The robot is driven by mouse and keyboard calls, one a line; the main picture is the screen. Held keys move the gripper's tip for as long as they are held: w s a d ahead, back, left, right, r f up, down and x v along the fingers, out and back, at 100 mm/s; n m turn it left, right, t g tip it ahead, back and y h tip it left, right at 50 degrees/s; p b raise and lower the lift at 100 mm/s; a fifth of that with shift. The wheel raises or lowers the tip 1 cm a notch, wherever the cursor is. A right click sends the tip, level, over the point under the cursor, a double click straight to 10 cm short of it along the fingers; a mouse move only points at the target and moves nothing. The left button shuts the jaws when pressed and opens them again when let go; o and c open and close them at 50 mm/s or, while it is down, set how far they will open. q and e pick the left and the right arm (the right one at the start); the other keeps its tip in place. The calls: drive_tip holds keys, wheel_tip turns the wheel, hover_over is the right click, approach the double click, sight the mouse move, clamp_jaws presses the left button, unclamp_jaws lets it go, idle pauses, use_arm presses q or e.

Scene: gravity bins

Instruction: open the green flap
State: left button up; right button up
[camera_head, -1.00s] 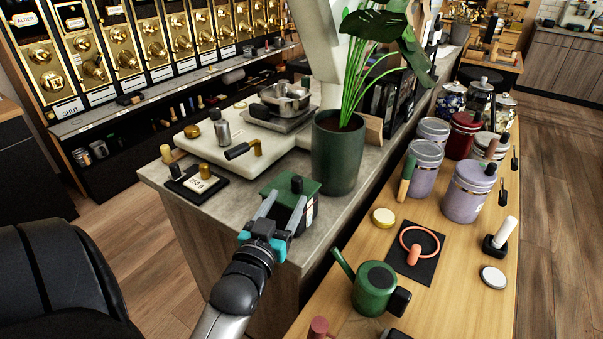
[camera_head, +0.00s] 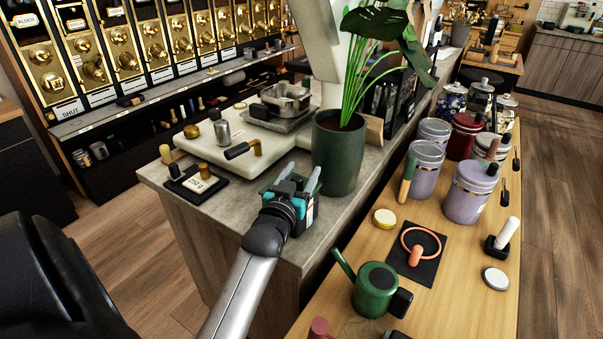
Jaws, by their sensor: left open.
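A small dark box (camera_head: 309,214) with a pale label stands at the front edge of the grey counter. Its green flap (camera_head: 266,184) is on top and mostly hidden by my left gripper; only slivers of green show at the sides. I cannot tell whether the flap is raised. My left gripper (camera_head: 302,175) is open, right over the box, with its two grey fingers spread and pointing away from me over the lid. Nothing shows between the fingers. Contact with the flap cannot be made out. My right gripper is not in view.
A potted plant (camera_head: 338,155) stands close behind and right of the box. A black pad (camera_head: 198,184) with a labelled weight lies to its left. A wooden table (camera_head: 455,260) on the right holds jars and a green watering can (camera_head: 376,287). Bare counter lies between pad and box.

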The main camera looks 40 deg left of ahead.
use_arm(q)
clamp_jaws()
idle(0.4)
idle(0.9)
